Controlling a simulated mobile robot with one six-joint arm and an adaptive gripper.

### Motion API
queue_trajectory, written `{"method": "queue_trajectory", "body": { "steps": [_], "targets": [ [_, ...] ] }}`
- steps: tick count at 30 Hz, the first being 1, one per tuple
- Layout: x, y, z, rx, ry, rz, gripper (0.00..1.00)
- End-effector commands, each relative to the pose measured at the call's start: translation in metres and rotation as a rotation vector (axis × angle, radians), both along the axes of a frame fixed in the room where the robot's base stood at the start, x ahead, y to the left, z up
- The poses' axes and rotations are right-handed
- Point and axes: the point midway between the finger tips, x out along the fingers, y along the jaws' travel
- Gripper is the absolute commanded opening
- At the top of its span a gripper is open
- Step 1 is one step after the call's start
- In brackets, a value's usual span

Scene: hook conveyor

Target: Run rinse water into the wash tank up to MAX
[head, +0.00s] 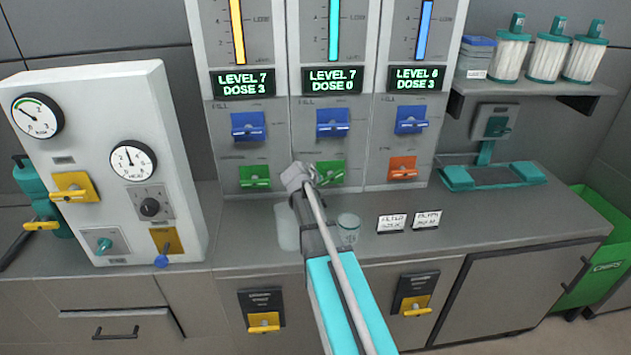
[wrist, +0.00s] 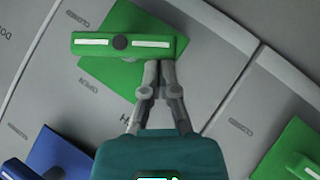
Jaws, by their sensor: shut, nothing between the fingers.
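My gripper (head: 300,180) is at the middle column of the grey dosing panel, in front of its green lever (head: 330,173). In the wrist view the shut fingertips (wrist: 160,66) are empty and close to the bar of a green lever (wrist: 122,44); I cannot tell whether they touch it. The middle column has a teal level tube (head: 334,30), a display (head: 333,80) reading LEVEL 7 DOSE 0, and a blue lever (head: 333,122). The left display (head: 244,82) reads LEVEL 7 DOSE 3, the right one (head: 416,78) LEVEL 6 DOSE 3. I cannot identify the wash tank.
A white panel (head: 110,170) at left carries two gauges, yellow handles and a knob. Two clear beakers (head: 348,228) stand on the counter beside my arm. Yellow-handled valves (head: 263,322) are on the counter front. Teal-capped filters (head: 549,50) stand on the right shelf.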

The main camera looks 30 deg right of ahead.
Motion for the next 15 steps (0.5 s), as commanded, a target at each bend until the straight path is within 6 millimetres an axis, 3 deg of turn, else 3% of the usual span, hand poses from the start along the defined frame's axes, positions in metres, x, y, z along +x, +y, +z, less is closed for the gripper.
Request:
{"method": "queue_trajectory", "body": {
  "steps": [15],
  "targets": [
    [-0.007, -0.016, -0.01, -0.007, 0.003, -0.024, 0.0]
  ]
}}
